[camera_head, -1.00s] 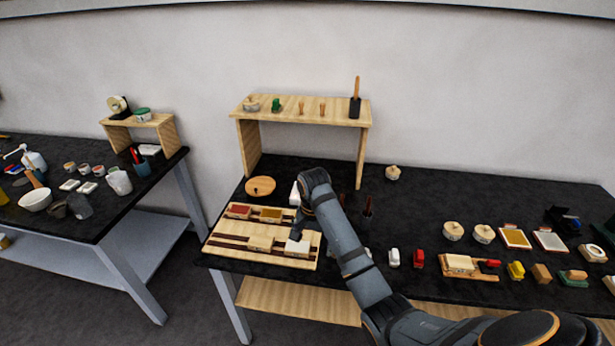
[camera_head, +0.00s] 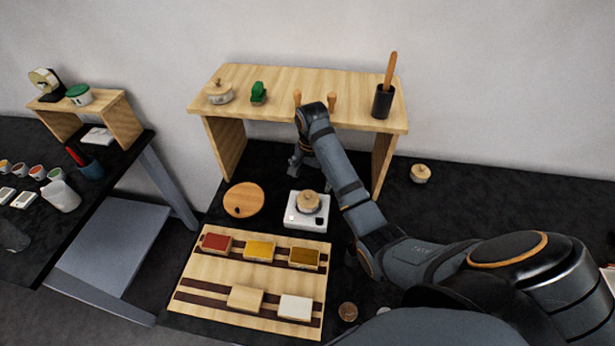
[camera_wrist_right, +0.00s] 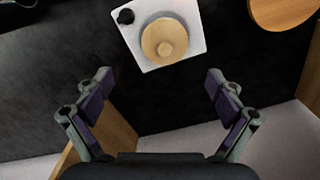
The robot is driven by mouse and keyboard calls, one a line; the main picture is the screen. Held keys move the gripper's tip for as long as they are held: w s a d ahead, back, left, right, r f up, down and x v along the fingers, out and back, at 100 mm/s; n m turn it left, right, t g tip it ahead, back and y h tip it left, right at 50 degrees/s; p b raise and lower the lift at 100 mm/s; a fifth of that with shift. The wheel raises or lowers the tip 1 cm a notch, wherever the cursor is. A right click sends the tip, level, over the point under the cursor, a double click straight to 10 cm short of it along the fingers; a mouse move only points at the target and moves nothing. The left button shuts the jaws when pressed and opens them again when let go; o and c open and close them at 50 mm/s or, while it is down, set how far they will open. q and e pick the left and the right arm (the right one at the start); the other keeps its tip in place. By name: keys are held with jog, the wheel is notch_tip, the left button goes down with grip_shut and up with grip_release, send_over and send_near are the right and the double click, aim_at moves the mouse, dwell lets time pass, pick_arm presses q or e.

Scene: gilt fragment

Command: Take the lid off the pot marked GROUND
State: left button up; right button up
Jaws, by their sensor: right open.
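A small pot with a round wooden lid and knob (camera_head: 308,202) stands on a white square device (camera_head: 306,220) on the black table. No GROUND mark is legible on it. In the right wrist view the lidded pot (camera_wrist_right: 165,40) sits on the white device (camera_wrist_right: 190,17), beyond the fingertips. My right gripper (camera_wrist_right: 160,82) is open and empty, with its fingers wide apart. In the head view my right gripper (camera_head: 303,162) is partly hidden by its own arm, under the shelf front and behind the pot. My left gripper is not in view.
A wooden shelf (camera_head: 300,83) stands close above and behind my right gripper; another lidded pot (camera_head: 220,94) is on it. A round wooden board (camera_head: 243,200) lies left of the device. A wooden tray (camera_head: 215,272) with several blocks lies in front. Another lidded pot (camera_head: 420,174) stands right.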

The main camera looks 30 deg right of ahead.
aim_at(308, 195)
jog(key=shift+s+a+r, duration=0.15)
jog(key=shift+a+r, duration=0.05)
notch_tip(308, 195, down, 2)
jog(key=shift+d+f+b, duration=0.1)
jog(key=shift+f+b, duration=0.05)
jog(key=shift+b, duration=1)
jog(key=shift+f, duration=0.25)
jog(key=shift+w+f+b, duration=0.2)
jog(key=shift+f+b, duration=0.45)
jog(key=shift+b, duration=0.25)
jog(key=f, duration=0.1)
jog(key=f+p, duration=0.1)
jog(key=f, duration=0.1)
jog(key=shift+w+a, duration=0.15)
jog(key=shift+a, duration=0.25)
jog(key=shift+f, duration=0.2)
jog(key=c, duration=0.9)
jog(key=shift+s, duration=0.35)
jog(key=c, duration=0.9)
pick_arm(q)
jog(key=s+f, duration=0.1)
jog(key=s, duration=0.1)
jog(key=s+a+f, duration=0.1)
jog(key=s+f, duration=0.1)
pick_arm(e)
jog(key=shift+f, duration=0.1)
jog(key=shift+c, duration=0.5)
